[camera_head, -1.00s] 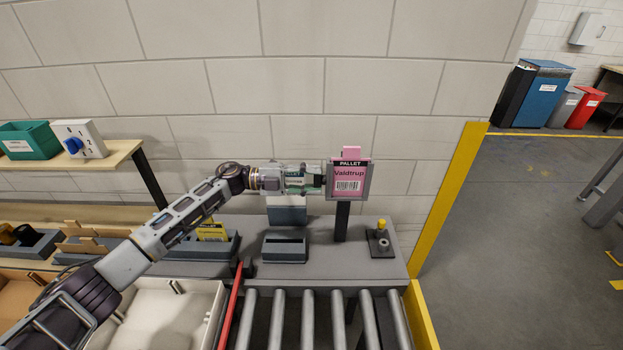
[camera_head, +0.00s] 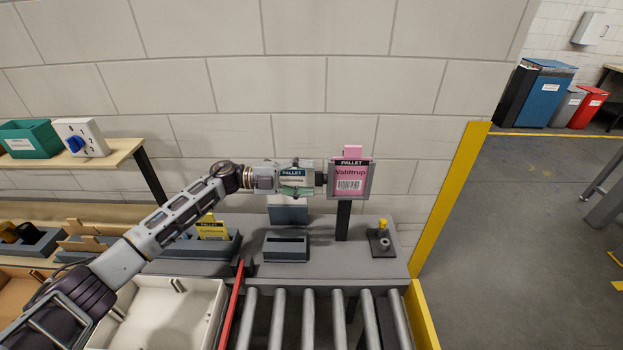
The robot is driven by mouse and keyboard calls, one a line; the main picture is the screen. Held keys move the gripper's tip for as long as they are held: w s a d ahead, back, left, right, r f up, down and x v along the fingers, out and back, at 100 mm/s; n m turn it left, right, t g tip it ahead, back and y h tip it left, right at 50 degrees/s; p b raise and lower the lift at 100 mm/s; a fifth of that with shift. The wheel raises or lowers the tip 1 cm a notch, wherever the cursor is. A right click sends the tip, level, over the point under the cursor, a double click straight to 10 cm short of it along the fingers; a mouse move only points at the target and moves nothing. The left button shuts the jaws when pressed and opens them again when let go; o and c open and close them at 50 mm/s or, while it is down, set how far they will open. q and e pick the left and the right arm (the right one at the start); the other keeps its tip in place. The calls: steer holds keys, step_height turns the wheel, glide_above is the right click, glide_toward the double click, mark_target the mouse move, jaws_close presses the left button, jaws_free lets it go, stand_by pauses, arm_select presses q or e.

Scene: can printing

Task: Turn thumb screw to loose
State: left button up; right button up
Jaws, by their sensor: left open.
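A sign frame (camera_head: 369,182) holds a pink pallet card (camera_head: 348,178) reading "Valdtrup" and stands on a dark post. A small dark part (camera_head: 320,179) sticks out from the frame's left side; it looks like the thumb screw, but is small and partly covered. My left gripper (camera_head: 316,179) comes in level from the left, open, with its tips at this dark part. Whether the fingers touch it I cannot tell. My right gripper is out of view.
A dark slotted holder (camera_head: 286,248) stands on the grey bench below the gripper. A small base with a yellow knob (camera_head: 383,224) stands to the right. Rollers (camera_head: 308,318) and a red bar (camera_head: 231,306) lie in front. A tiled wall is close behind.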

arm_select(q)
steer(key=a, duration=1)
steer(key=shift+s+f, duration=0.1)
stand_by(0.3)
